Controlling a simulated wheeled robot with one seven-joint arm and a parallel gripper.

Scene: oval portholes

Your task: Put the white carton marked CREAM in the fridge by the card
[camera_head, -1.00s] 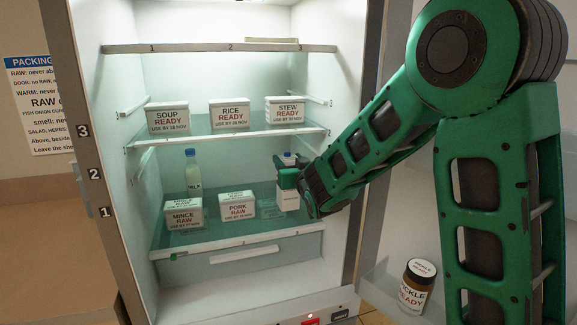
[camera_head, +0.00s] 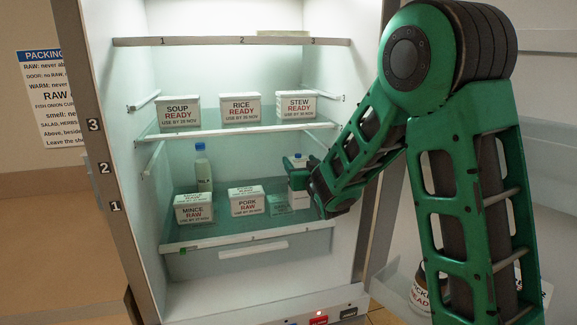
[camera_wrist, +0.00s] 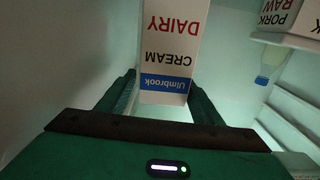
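The white CREAM carton (camera_wrist: 168,55) fills the middle of the wrist view, its print upside down, with a blue Ulmbrook band and red DAIRY. My gripper (camera_wrist: 163,100) has a finger on each side of it and looks shut on it. In the head view the carton (camera_head: 299,178) is inside the open fridge, at the right of the lower stocked shelf (camera_head: 240,236). My gripper (camera_head: 312,185) partly hides it. Whether its base touches the shelf I cannot tell.
PORK RAW (camera_head: 247,204) and MINCE RAW (camera_head: 194,210) tubs stand left of the carton, with a bottle (camera_head: 203,172) behind. SOUP (camera_head: 179,112), RICE (camera_head: 240,108) and STEW (camera_head: 297,105) READY tubs fill the shelf above. A pickle jar (camera_head: 420,293) stands in the door, partly hidden.

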